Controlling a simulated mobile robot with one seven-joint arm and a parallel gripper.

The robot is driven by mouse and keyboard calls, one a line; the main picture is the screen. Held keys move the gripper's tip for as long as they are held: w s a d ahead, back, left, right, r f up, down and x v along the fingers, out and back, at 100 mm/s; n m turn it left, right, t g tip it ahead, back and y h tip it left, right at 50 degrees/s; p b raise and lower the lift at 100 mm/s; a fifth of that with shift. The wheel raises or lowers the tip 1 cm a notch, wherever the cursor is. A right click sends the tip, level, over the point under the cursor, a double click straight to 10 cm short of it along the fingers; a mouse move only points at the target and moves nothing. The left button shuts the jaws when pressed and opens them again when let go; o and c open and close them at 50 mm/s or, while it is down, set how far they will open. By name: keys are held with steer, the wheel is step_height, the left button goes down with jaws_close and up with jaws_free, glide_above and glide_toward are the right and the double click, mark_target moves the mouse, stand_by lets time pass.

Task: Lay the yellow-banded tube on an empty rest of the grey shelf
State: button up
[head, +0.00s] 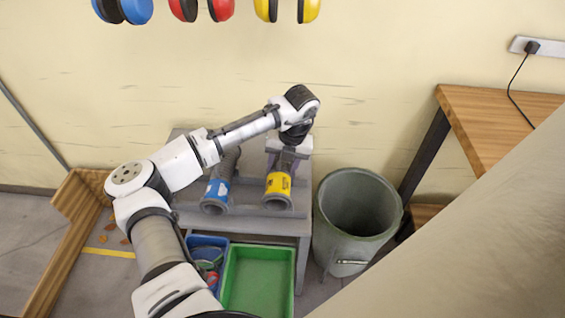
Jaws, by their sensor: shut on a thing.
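The grey shelf (252,226) stands against the wall in the middle of the head view. The yellow-banded tube (279,184), dark grey with a yellow label band, lies lengthwise at the right part of its top, open end towards me. My gripper (287,157) reaches down from above and is shut on the tube's far part, hiding some of it. I cannot tell whether the tube's weight rests on the shelf.
Below the shelf top are a green tray (258,283) and a blue bin (208,241) with things in it. A grey barrel (325,225) stands close on the right, beside a wooden table (480,115). Coloured ear defenders (287,10) hang above. Wooden boards (62,235) stand left.

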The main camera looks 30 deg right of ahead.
steer(key=shift+f+b, duration=1)
steer(key=shift+f, duration=1.1)
steer(key=o, duration=1.3)
